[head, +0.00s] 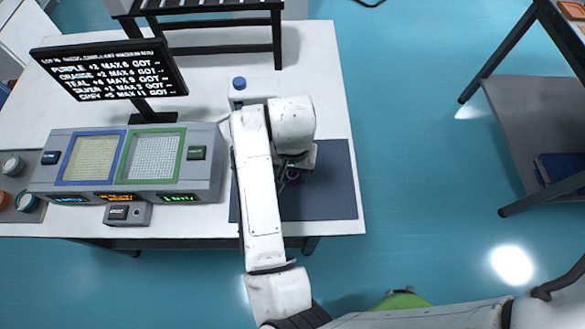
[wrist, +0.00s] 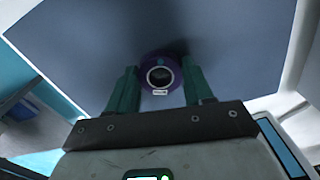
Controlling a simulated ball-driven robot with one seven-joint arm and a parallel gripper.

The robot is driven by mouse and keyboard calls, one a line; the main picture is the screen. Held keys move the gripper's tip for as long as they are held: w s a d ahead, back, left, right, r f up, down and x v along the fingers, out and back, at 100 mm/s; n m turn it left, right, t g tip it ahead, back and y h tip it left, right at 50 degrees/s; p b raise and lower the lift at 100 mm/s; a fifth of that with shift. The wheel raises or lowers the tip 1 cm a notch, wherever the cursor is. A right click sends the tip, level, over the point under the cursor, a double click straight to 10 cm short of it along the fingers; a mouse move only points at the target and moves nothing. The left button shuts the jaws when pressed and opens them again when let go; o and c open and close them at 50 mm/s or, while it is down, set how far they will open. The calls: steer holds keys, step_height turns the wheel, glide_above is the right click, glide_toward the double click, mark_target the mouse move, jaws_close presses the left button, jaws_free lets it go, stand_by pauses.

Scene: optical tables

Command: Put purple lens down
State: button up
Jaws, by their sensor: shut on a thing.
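The purple lens (wrist: 147,77) is a small round piece with a purple rim, a dark centre and a small pale label. It sits between the green fingers of my gripper (wrist: 158,92) in the wrist view, and the fingers are shut on it. The dark blue-grey mat (wrist: 75,45) lies beyond it. In the head view the mat (head: 330,185) is on the right part of the white table, and my arm covers much of it. My gripper is over the mat there, and the lens is mostly hidden. I cannot tell whether the lens touches the mat.
Left of the mat stands a grey console with a blue-framed tray (head: 92,158) and a green-framed tray (head: 153,157). A black screen (head: 110,72) stands behind it. A white box with a blue knob (head: 239,84) is behind the mat. The mat's right part is clear.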

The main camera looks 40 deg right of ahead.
steer(key=shift+f, duration=0.15)
steer(key=o, duration=1.1)
steer(key=shift+o, duration=0.2)
